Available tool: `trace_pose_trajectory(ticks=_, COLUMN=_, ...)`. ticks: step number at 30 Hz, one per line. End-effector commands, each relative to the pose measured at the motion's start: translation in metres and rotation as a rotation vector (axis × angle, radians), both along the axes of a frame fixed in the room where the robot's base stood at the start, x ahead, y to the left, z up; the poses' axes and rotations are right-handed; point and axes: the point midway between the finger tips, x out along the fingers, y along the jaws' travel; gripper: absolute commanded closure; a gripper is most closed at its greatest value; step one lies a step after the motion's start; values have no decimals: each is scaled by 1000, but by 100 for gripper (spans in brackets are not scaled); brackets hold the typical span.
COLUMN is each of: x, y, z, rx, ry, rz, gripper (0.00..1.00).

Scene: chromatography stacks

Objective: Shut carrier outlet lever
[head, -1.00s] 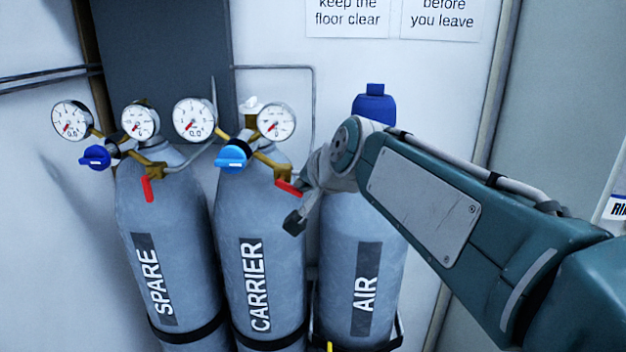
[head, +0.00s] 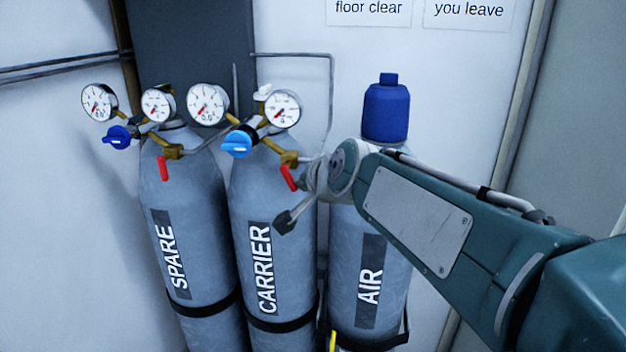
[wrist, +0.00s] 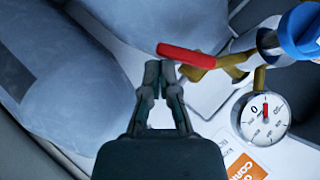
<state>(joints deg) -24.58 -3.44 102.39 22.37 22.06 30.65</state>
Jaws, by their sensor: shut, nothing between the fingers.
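The CARRIER cylinder (head: 250,195) stands in the middle, with a brass regulator and a light-blue knob (head: 237,143). Its red outlet lever (head: 289,177) slants steeply down to the right below the right gauge. In the wrist view the red lever (wrist: 186,55) lies just beyond the fingertips. My gripper (head: 284,222) is just below the lever, in front of the cylinder's right side. In the wrist view my gripper (wrist: 160,72) has its fingertips together and is empty. Whether a fingertip touches the lever I cannot tell.
The SPARE cylinder (head: 200,210) stands left, with its own red lever (head: 163,168) hanging down. The AIR cylinder (head: 388,240) with a blue cap (head: 386,112) stands right, partly behind my arm. Gauges (head: 207,104) crowd above the levers. A wall stands close behind.

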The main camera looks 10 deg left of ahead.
Motion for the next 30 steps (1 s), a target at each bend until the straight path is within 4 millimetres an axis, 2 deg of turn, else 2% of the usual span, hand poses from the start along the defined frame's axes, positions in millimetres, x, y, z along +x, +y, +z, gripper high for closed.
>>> trace_pose_trajectory(ticks=11, x=0, y=3, z=-4, rx=-1, ry=0, rz=0, gripper=100)
trace_pose_trajectory(ticks=24, x=0, y=2, z=11, rx=-1, ry=-1, rz=0, gripper=100)
trace_pose_trajectory(ticks=30, x=0, y=2, z=12, rx=-1, ry=0, rz=0, gripper=100)
